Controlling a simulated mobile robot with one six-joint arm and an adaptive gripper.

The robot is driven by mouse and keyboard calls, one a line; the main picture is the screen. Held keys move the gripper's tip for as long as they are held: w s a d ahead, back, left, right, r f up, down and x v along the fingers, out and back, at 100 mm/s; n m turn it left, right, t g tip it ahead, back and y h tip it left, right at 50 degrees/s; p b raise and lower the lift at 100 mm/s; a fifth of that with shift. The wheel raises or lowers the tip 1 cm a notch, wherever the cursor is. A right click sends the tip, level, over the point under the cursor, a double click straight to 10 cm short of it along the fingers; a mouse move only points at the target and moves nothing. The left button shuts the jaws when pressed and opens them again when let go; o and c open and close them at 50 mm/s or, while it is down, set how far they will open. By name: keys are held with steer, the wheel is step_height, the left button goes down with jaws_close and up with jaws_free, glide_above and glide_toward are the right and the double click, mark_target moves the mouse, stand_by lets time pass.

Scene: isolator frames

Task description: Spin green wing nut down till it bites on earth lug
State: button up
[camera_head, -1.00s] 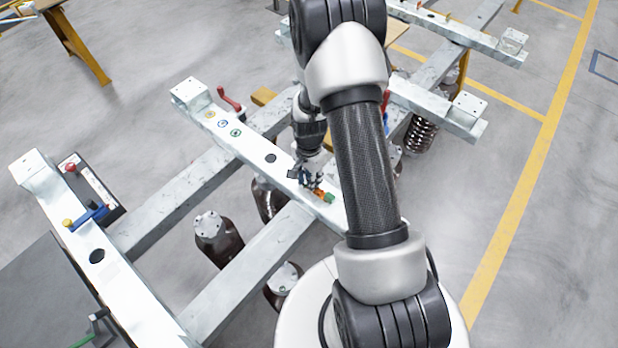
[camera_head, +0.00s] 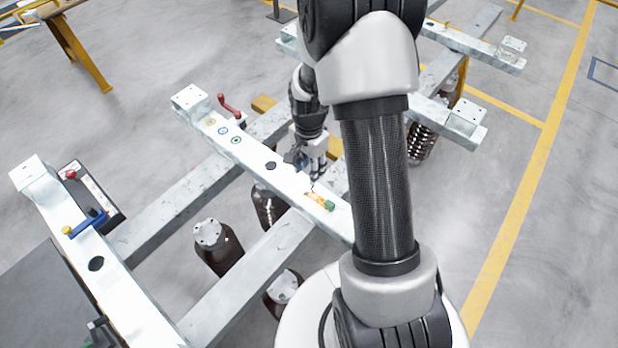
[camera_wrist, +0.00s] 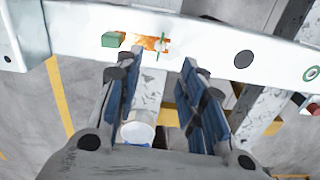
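A green piece (camera_head: 329,205) sits at one end of an orange lug patch (camera_head: 315,198) on the pale metal beam. In the wrist view the green block (camera_wrist: 110,40) is at the left of the orange lug (camera_wrist: 146,40). A small thin pale-green upright piece (camera_wrist: 162,47) stands at the lug's right end; it is too small to tell whether this is the wing nut. My gripper (camera_head: 316,172) is beside the beam, apart from the lug. In the wrist view my gripper (camera_wrist: 157,75) is open and empty, its blue-padded fingers below the lug in the picture.
The beam (camera_head: 255,157) has a dark hole and several coloured rings left of the lug. Dark ribbed insulators (camera_head: 218,243) stand below the frame. A red handle (camera_head: 230,104) stands behind the beam. A parallel beam (camera_head: 120,285) lies at front left, with a blue-handled tool (camera_head: 90,221).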

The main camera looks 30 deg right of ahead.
steer(key=shift+r, duration=1.35)
